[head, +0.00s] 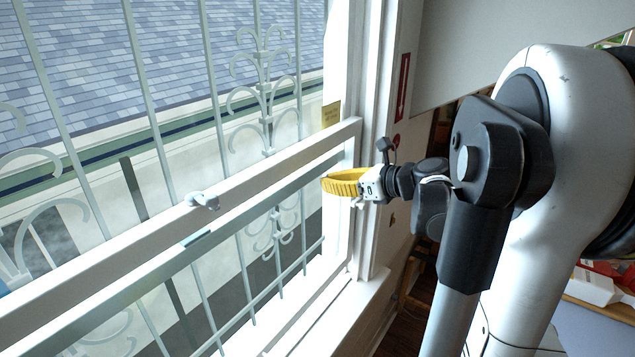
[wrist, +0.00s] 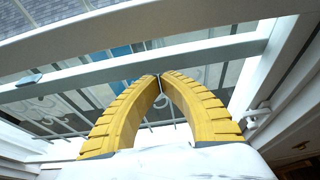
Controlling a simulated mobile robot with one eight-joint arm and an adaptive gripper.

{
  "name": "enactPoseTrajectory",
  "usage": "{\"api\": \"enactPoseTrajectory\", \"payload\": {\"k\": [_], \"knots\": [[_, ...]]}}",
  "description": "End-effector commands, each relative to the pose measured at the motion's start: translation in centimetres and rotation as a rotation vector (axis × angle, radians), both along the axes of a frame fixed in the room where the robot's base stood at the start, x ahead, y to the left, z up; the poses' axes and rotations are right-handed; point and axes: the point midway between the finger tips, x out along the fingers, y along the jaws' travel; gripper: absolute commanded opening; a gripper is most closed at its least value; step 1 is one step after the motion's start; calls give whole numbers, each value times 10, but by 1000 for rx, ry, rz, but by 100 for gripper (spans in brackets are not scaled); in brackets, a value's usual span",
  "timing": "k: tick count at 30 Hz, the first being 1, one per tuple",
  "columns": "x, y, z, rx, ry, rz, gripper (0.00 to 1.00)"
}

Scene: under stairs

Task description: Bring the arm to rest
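My gripper (head: 326,183) has yellow ribbed fingers on a white body. In the head view it points left, close in front of the window's right side. In the wrist view the two fingers (wrist: 159,76) curve together and their tips meet, with nothing held between them. My arm reaches in from the right of the head view, bent at its dark joints. I cannot tell whether the fingertips touch the window.
The window's sash rail (head: 110,258) crosses the left, with a latch (head: 202,200) on it. White scrolled bars (head: 262,90) stand outside. A white sill (head: 365,315) lies below my gripper. A grey sloped panel (head: 480,45) is above. Red and white items (head: 600,285) lie at the lower right.

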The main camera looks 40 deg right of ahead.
Motion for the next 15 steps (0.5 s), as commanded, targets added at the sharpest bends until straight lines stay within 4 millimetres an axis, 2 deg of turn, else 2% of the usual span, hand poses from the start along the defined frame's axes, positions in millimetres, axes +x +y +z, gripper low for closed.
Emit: {"api": "enactPoseTrajectory", "payload": {"k": [3, 6, 10, 15], "knots": [[-23, -8, 10, 1, 0, -3, 0], [-36, -13, 14, 0, 1, -2, 0], [-46, -15, 18, 0, 1, -1, 0], [-49, -15, 19, 0, 1, 1, 0]]}}
